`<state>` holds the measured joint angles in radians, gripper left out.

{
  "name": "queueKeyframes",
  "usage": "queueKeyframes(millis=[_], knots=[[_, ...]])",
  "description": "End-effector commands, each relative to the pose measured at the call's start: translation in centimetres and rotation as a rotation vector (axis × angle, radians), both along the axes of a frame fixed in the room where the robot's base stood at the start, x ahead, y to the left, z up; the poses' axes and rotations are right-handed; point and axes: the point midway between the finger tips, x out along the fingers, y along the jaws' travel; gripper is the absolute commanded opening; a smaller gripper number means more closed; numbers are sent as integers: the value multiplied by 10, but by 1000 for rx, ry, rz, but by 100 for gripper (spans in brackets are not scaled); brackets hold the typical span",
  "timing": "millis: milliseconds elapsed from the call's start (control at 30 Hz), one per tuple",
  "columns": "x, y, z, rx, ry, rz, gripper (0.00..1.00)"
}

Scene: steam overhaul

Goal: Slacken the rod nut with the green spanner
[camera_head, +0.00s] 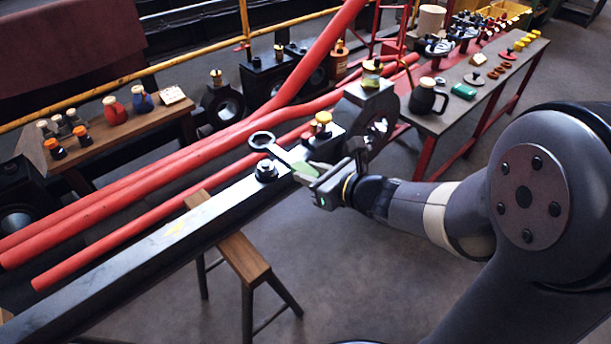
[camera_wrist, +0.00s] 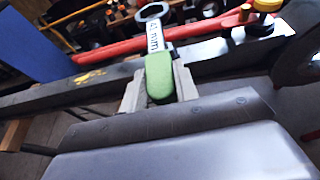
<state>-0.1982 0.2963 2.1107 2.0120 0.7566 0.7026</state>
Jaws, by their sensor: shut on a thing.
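My gripper (camera_head: 318,174) is shut on the green handle of the spanner (camera_head: 284,156), above the dark steel rod (camera_head: 120,258). The spanner's ring end points up and to the left in the head view. The rod nut (camera_head: 265,170) sits on the rod just below the ring; the ring looks apart from it. In the wrist view the green-handled spanner (camera_wrist: 158,62) stands between my gripper's fingers (camera_wrist: 160,88), with "mm" lettering on its shank and its ring at the top. The nut cannot be made out in the wrist view.
Red pipes (camera_head: 140,190) run behind the rod. A wooden trestle (camera_head: 238,254) stands under it. A bench (camera_head: 445,118) at the right bears a dark mug (camera_head: 424,100) and small parts. A wooden table (camera_head: 150,127) at the left holds small pots. Open floor lies in front.

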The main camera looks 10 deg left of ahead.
Motion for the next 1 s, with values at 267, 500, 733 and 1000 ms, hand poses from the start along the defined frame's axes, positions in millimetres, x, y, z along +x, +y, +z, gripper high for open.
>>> queueKeyframes(millis=[267, 500, 733, 1000], knots=[[0, 1, -24, 3, -2, 1, 0], [0, 0, -47, 3, -2, 1, 0], [0, 0, -43, 3, -3, 1, 0], [0, 0, -48, 2, -3, 0, 0]])
